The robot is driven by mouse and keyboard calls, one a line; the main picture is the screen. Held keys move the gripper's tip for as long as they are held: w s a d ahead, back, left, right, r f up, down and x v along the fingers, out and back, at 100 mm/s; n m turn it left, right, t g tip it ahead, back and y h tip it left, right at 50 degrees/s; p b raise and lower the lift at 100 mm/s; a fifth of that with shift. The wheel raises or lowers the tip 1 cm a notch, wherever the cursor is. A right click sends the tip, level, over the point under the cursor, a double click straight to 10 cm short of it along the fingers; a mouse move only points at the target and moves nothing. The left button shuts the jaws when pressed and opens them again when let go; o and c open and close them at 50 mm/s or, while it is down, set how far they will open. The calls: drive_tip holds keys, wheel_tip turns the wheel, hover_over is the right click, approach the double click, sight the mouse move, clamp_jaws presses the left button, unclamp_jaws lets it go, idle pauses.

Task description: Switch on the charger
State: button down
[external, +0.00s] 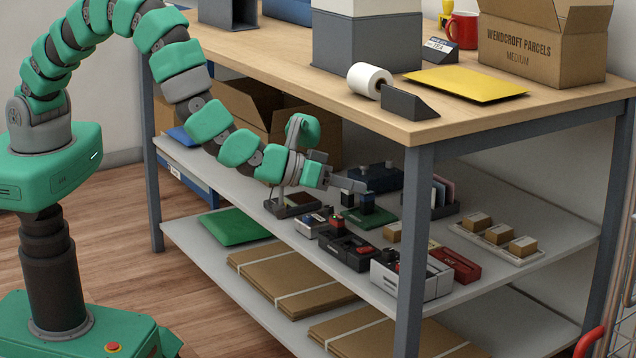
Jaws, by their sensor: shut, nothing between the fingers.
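My gripper (357,186) reaches in over the middle shelf (232,184) from the left. Its fingers are shut and empty, above or beside a small dark-blue block on a green base (372,219). Small devices stand in a group to the right and below the gripper. A black unit with a red part (350,252) and a light grey box with dark slots (411,275) are among them. A dark blue-black unit (378,177) stands behind the fingers. I cannot tell which one is the charger, and no switch position is readable.
The tabletop (300,68) overhangs the shelf, and a grey leg (413,240) stands in front at the right. A red tray (455,265) and small cartons on a pale tray (497,235) lie farther right. An open cardboard box (262,122) stands behind my arm.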

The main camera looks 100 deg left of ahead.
drive_tip(key=s+a+f+g+y, duration=0.1)
drive_tip(key=s+a+f+y, duration=0.1)
drive_tip(key=s+a+f, duration=0.2)
drive_tip(key=s+a+f+n+g+y+b, duration=0.1)
drive_tip(key=s+a+f+g+y, duration=0.1)
drive_tip(key=s+a+f, duration=0.3)
drive_tip(key=a+f+y, duration=0.1)
drive_tip(key=a+f, duration=0.3)
drive_tip(key=f, duration=0.1)
drive_tip(key=shift+a+f+g+b, duration=0.25)
drive_tip(key=shift+f+g+b, duration=0.05)
drive_tip(key=shift+w, duration=0.1)
drive_tip(key=b, duration=0.3)
hover_over(366, 249)
drive_tip(key=s+d, duration=0.2)
drive_tip(key=f, duration=0.4)
drive_tip(key=shift+s+a, duration=0.1)
drive_tip(key=shift+a, duration=0.1)
drive_tip(key=shift+s+d+f, duration=0.1)
drive_tip(key=shift+d+f, duration=0.1)
drive_tip(key=shift+f, duration=0.4)
drive_tip(key=shift+s+d+f, duration=0.1)
drive_tip(key=shift+d+f, duration=0.05)
drive_tip(key=shift+f, duration=0.45)
drive_tip(key=shift+f+b, duration=0.4)
drive_tip(key=shift+f, duration=0.2)
